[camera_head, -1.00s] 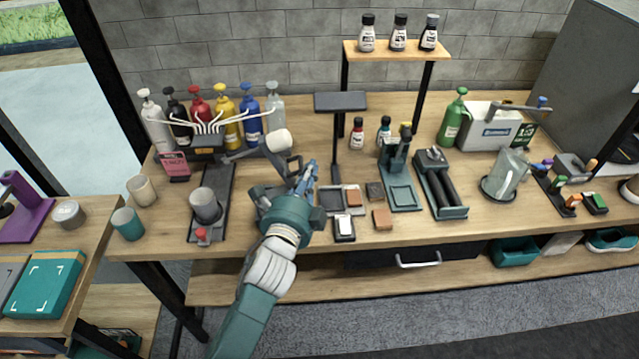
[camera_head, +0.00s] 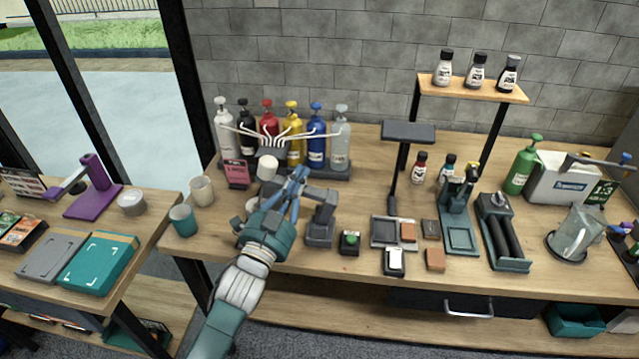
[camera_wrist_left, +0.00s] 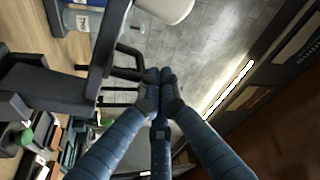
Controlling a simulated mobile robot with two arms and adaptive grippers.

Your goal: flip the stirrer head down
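The stirrer's dark upright post (camera_head: 320,220) stands near the front left of the table. Its head, with a white cylinder (camera_head: 267,167), extends left from the post and looks lowered, with the cylinder about upright. My left gripper (camera_head: 298,181) is just in front of the head and hides much of it; I cannot tell whether they touch. In the left wrist view its blue fingers (camera_wrist_left: 160,78) meet at the tips with nothing between them. The dark stirrer arm (camera_wrist_left: 108,45) and white cylinder (camera_wrist_left: 167,8) show beside them. The cup and base are mostly hidden. My right gripper is not in view.
Pump bottles (camera_head: 316,150) stand in a rack behind the stirrer. Two cups, beige (camera_head: 202,190) and teal (camera_head: 182,220), stand to the left. A green-button box (camera_head: 350,242) is right of the post, and a grey-topped stand (camera_head: 408,132) rises further right.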

